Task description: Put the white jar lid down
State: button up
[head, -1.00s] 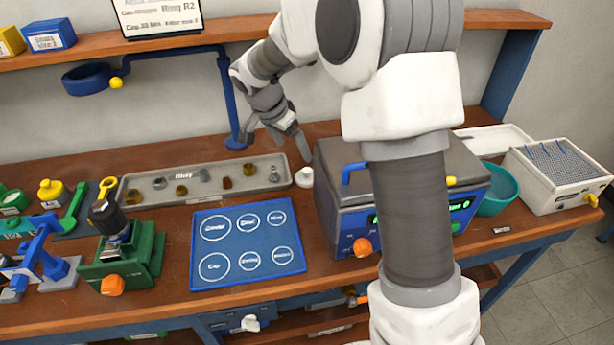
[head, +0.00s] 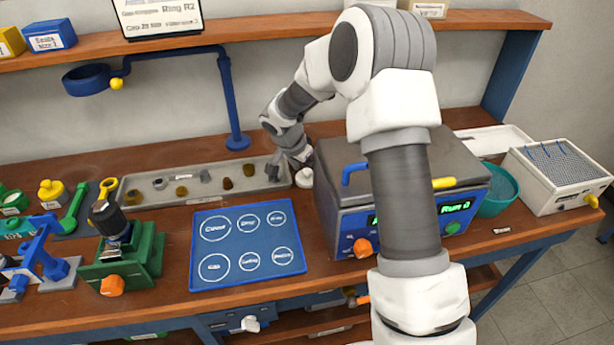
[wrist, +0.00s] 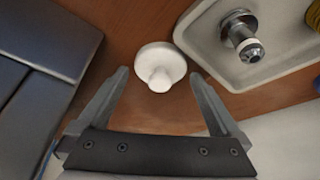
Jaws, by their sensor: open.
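The white jar lid (head: 304,179), a round disc with a knob, rests on the wooden bench between the parts tray and the grey machine. In the wrist view the lid (wrist: 161,66) lies with its knob toward my gripper. My gripper (wrist: 160,77) is open, with one finger on each side of the knob and a visible gap on both sides. In the head view my gripper (head: 302,164) is just behind and above the lid, and its fingers are partly hidden.
The long grey tray (head: 215,196) with several small metal parts is left of the lid. The grey machine (head: 340,190) stands close on the right. A blue mat (head: 248,246) with printed circles lies in front. A teal bowl (head: 497,190) is farther right.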

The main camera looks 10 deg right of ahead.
jog(key=c, duration=1.3)
jog(key=shift+r, duration=0.1)
jog(key=shift+r, duration=0.1)
